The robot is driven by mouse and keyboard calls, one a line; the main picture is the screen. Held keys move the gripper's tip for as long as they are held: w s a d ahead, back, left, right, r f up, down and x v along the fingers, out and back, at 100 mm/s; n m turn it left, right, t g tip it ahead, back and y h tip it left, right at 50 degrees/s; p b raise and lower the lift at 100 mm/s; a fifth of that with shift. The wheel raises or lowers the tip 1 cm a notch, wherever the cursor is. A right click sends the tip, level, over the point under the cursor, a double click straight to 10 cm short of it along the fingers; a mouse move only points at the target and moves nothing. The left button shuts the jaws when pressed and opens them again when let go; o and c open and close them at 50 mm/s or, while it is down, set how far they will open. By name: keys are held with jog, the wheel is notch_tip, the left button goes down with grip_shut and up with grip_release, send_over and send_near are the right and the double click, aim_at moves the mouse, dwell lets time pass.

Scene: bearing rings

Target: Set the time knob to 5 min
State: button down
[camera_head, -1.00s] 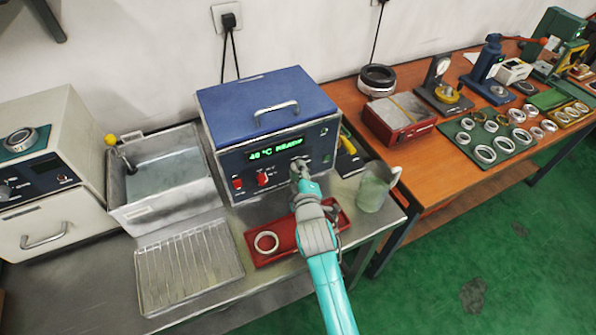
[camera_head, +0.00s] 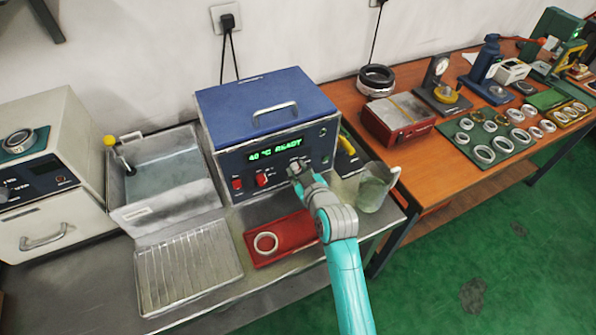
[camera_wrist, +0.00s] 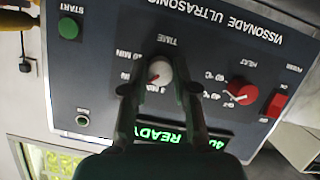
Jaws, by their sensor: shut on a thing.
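The time knob (camera_wrist: 159,69) is a pale round knob with a reddish mark, on the dark front panel of the blue ultrasonic cleaner (camera_head: 265,98). In the wrist view the panel appears upside down, with TIME lettering beside the knob and minute marks around it. My gripper (camera_wrist: 160,86) is shut on the knob, one finger on each side. In the head view my gripper (camera_head: 297,172) is at the panel's right part and hides most of the knob. The exact mark the knob points to is not clear. The green display (camera_head: 275,147) reads 40 °C READY.
The red heat knob (camera_wrist: 243,93) and red power switch (camera_wrist: 277,103) are beside the time knob. The green start button (camera_wrist: 68,28) is on its other side. A red tray (camera_head: 282,240) with a ring lies below my arm. A glass jug (camera_head: 373,188) stands close to its right.

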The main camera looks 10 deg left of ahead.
jog(key=shift+d+m+g+y, duration=0.1)
jog(key=shift+m+g+y, duration=0.3)
jog(key=shift+m+y, duration=0.55)
jog(key=shift+m, duration=0.35)
jog(key=c, duration=0.9)
grip_release()
jog(key=v, duration=1.2)
jog(key=shift+r, duration=0.15)
